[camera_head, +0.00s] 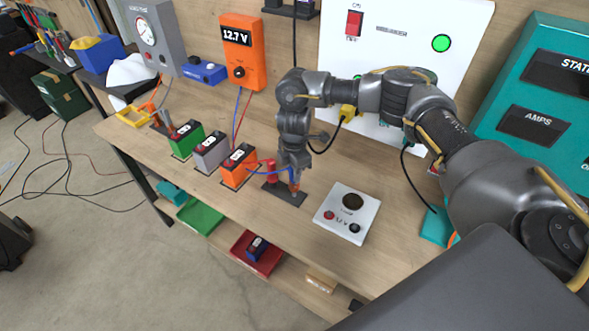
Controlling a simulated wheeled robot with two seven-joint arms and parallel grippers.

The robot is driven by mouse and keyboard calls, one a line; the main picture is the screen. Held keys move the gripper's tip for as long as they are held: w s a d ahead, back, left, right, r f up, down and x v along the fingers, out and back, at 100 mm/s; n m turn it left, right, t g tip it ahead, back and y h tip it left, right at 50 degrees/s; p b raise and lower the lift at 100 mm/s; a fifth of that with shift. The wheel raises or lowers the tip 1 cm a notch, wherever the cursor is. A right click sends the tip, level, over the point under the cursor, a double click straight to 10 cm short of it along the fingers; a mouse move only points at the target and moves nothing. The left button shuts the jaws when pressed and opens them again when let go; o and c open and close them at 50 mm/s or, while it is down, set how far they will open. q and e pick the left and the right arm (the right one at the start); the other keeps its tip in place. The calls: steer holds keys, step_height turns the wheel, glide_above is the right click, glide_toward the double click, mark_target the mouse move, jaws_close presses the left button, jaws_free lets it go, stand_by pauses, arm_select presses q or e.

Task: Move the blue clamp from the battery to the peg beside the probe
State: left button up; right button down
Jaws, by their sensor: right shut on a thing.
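My right gripper (295,187) points down over a small dark plate (284,196) on the bench, right of the orange battery (237,172). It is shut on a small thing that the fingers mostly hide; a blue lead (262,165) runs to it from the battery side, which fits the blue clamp. A reddish tip shows at the fingers, and I cannot tell if it is a peg. A red upright piece (271,173) stands on the same plate, just left of the gripper. The orange meter (240,52) reads 12.7 V. My left gripper is not in view.
A grey battery (211,153) and a green battery (186,138) stand left of the orange one. A white panel (347,214) with a dark knob lies right of the plate. Red and green trays sit on the shelf below. Bench surface behind the batteries is mostly clear.

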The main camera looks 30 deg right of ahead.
steer(key=shift+f+p, duration=0.1)
steer(key=shift+p, duration=0.6)
stand_by(1.6)
steer(key=shift+f+b, duration=0.85)
steer(key=shift+f, duration=0.8)
steer(key=c, duration=1.2)
jaws_free()
step_height(320, 180, up, 11)
steer(key=shift+f+b, duration=0.1)
steer(key=shift+b, duration=0.4)
